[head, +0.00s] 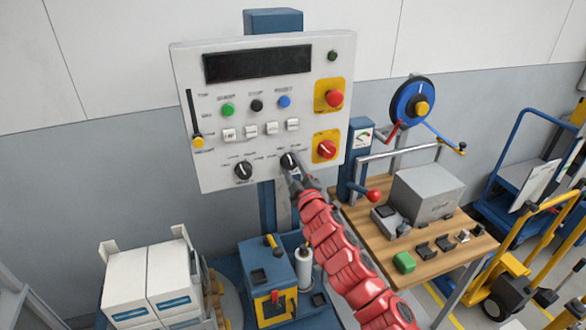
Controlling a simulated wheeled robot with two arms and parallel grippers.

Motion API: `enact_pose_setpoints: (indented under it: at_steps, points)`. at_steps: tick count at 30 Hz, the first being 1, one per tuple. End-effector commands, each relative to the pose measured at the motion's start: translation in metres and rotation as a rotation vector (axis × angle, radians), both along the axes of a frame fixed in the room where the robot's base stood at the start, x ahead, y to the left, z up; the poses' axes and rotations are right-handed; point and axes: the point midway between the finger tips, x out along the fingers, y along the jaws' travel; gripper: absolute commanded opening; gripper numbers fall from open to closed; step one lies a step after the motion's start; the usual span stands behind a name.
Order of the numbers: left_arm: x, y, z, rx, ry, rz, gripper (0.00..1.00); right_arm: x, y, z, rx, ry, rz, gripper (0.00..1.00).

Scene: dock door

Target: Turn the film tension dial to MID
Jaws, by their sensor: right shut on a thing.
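A white control panel (260,135) stands upright on a blue post. Two black dials sit along its lower part: one at the left (243,171) with a white pointer, and one further right (289,159). My right gripper (291,171) is at the right-hand dial and shut on it, coming from below. The gripper hides part of this dial. The small labels around both dials are too blurred to read, so I cannot tell which mark the pointer is at. My left gripper is not in view.
The panel also has a dark display (258,64), coloured buttons, several white switches, a red emergency button (334,98), a red rotary switch (326,150) and a yellow-tipped lever (198,141). A wooden bench (440,262) stands at right, stacked white boxes (150,280) at lower left.

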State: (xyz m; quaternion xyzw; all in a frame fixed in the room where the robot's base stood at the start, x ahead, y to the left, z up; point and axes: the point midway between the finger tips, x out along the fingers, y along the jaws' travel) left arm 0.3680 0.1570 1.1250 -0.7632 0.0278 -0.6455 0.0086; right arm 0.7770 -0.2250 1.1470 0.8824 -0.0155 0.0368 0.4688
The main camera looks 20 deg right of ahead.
Motion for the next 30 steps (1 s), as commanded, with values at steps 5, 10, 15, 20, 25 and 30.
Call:
enact_pose_setpoints:
  at_steps: [5,10,15,20,25,30]
  points:
    - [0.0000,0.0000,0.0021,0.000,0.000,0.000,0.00,0.0001,-0.0004,-0.0006,-0.087,0.000,-0.001,0.00]
    - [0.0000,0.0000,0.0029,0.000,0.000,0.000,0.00,0.0000,-0.0012,-0.0013,-0.135,-0.002,-0.002,0.00]
    - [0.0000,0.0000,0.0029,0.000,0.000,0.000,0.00,0.0001,-0.0011,-0.0011,-0.156,-0.003,-0.002,0.00]
    - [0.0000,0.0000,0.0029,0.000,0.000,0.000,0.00,0.0000,-0.0010,-0.0010,-0.159,-0.004,-0.001,0.00]
    - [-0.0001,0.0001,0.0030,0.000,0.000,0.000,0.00,0.0000,-0.0009,-0.0011,-0.157,-0.004,-0.001,0.00]
    - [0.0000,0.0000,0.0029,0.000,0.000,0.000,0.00,0.0001,-0.0007,-0.0009,-0.157,-0.004,-0.001,0.73]
